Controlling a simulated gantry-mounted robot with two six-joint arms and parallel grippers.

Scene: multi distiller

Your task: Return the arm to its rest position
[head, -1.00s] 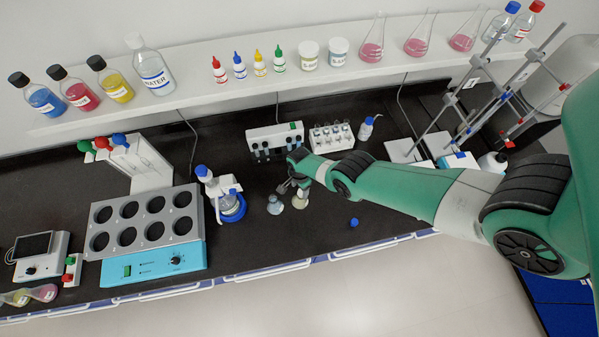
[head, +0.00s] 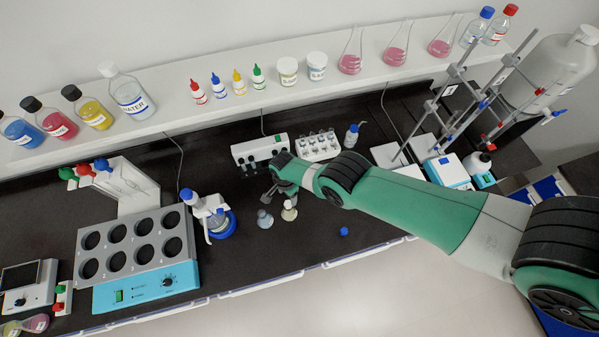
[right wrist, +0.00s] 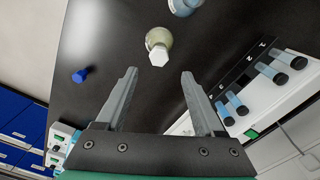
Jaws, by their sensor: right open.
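My right arm (head: 420,205) reaches in from the right across the dark bench in the head view. Its gripper (head: 272,192) hangs over the bench near two small flasks. In the right wrist view the two fingers (right wrist: 158,85) are spread apart with nothing between them. A flask with pale yellow contents and a white stopper (right wrist: 158,45) stands ahead of the fingertips, apart from them; it also shows in the head view (head: 289,211). A grey-blue flask (head: 265,219) stands to its left. My left gripper is not in view.
A small blue cap (head: 344,231) lies near the front edge. A white pipette holder (head: 259,149) and vial rack (head: 318,146) stand behind the gripper. A blue-topped dispenser bottle (head: 211,213) and grey heating block (head: 137,245) stand left. Bottles line the shelf (head: 220,112).

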